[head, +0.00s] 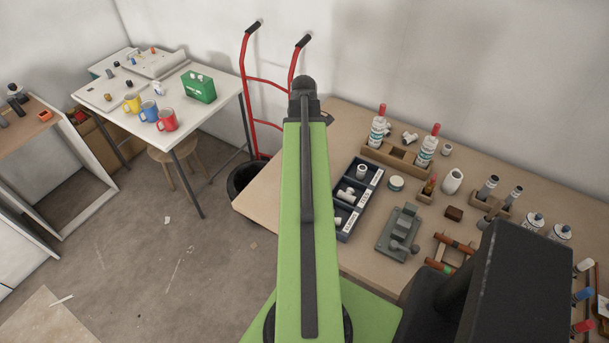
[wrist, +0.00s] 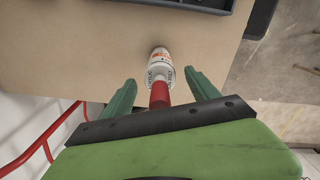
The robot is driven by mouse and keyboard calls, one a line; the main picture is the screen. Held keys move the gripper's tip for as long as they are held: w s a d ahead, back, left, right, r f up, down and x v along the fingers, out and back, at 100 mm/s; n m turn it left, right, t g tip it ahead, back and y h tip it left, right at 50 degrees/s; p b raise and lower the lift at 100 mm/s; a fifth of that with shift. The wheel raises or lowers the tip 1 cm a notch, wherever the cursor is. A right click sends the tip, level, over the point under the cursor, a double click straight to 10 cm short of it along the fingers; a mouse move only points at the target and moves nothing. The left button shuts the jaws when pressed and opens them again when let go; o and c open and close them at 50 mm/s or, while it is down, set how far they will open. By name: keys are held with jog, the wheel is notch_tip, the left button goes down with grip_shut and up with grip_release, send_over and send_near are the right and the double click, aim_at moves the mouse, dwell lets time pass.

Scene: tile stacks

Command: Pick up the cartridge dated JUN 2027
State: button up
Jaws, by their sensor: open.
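A white cartridge with a red nozzle cap (wrist: 159,72) is over the pale table in the wrist view, seen foreshortened with its cap towards me. Its lettering is too small to read a date surely. My gripper (wrist: 162,80) is open, with one green finger on each side of the cartridge and a gap visible at both sides. In the head view my arm hides this cartridge and the fingertips. Two other white cartridges with red caps, a left one (head: 378,130) and a right one (head: 427,148), stand upright in a wooden rack (head: 403,163). Their dates are unreadable.
On the workbench (head: 270,190) are a dark compartment tray (head: 346,226), a grey metal device (head: 399,235) and several small parts. A red hand truck (head: 246,83) stands behind the bench's left end. A white table (head: 190,125) with mugs stands far left.

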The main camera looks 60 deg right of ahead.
jog(key=shift+f, duration=0.65)
jog(key=shift+r, duration=0.15)
grip_shut()
